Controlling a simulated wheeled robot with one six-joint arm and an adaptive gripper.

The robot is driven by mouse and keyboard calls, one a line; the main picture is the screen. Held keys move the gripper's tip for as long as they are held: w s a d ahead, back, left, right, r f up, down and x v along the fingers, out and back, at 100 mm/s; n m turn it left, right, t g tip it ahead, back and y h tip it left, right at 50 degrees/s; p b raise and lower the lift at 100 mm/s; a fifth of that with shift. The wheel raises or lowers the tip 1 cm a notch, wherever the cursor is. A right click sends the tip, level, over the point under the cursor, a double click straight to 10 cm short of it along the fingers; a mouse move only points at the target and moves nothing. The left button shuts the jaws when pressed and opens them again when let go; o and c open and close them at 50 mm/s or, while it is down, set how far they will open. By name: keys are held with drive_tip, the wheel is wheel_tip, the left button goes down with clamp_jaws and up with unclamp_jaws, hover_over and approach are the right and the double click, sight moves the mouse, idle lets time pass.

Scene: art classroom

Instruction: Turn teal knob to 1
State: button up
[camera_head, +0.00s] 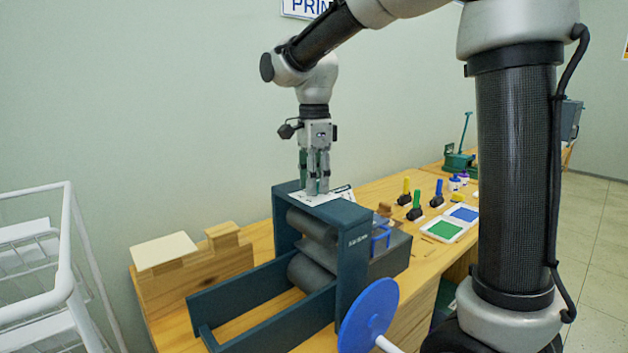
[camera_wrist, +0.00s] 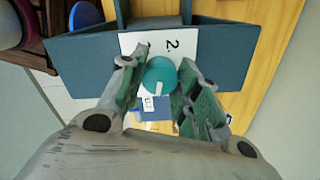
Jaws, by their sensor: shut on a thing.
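The teal knob (camera_wrist: 158,73) is round and sits on a white dial plate (camera_wrist: 133,42) in the wrist view. A printed 2 shows on the plate, just above the knob in the picture. A short white mark lies on the knob's lower part. Other dial figures are hidden or too small to read. In the head view, my gripper (camera_head: 317,190) points straight down at the white plate on top of the dark press (camera_head: 352,245). The knob is hidden there by the fingers.
A blue handwheel (camera_head: 368,315) stands at the press's near side. A wooden block stand (camera_head: 195,272) is left of the press. Several colored handles and ink pads, including a green pad (camera_head: 446,230), lie on the table to the right. A white rack (camera_head: 65,270) stands far left.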

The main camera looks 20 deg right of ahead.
drive_tip(key=n, duration=0.5)
drive_tip(key=shift+n, duration=0.3)
drive_tip(key=n, duration=1)
drive_tip(key=shift+n, duration=0.4)
drive_tip(key=n, duration=1)
drive_tip(key=shift+n, duration=0.4)
drive_tip(key=n, duration=0.5)
drive_tip(key=shift+n, duration=0.3)
drive_tip(key=n, duration=1.1)
